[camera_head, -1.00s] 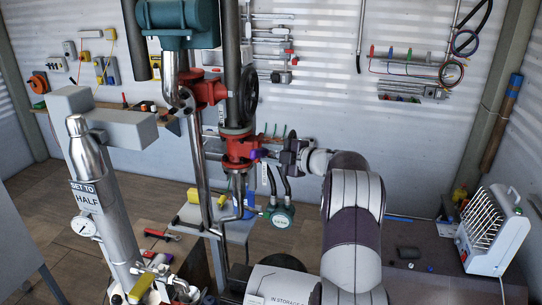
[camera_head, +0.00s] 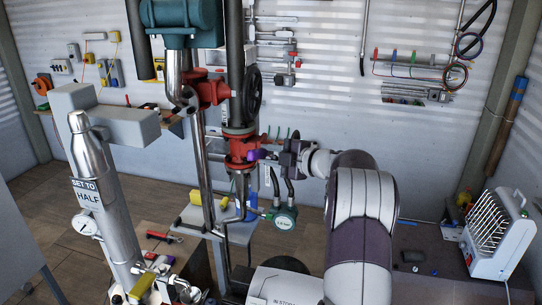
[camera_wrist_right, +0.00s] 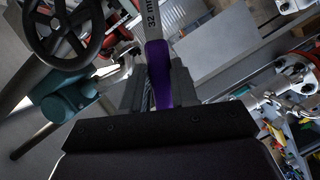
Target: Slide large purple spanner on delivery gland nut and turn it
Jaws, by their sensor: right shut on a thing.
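The large purple spanner has a purple handle (camera_wrist_right: 158,75) and a steel shank marked "32 mm" (camera_wrist_right: 152,16) in the right wrist view. My right gripper (camera_wrist_right: 158,92) is shut on the handle. The spanner's jaw end runs out of the top of that view. In the head view the purple handle (camera_head: 256,155) shows as a small patch beside the red valve body (camera_head: 238,148), with my right gripper (camera_head: 279,156) just right of it. The gland nut is not clearly visible, and I cannot tell whether the spanner sits on it. My left gripper is not in view.
A black handwheel (camera_head: 252,90) stands above the red valve. A round teal gauge (camera_head: 284,218) hangs below my right gripper. A steel cylinder (camera_head: 95,180) with a "SET TO HALF" sign stands at left. A white heater (camera_head: 496,232) is at far right.

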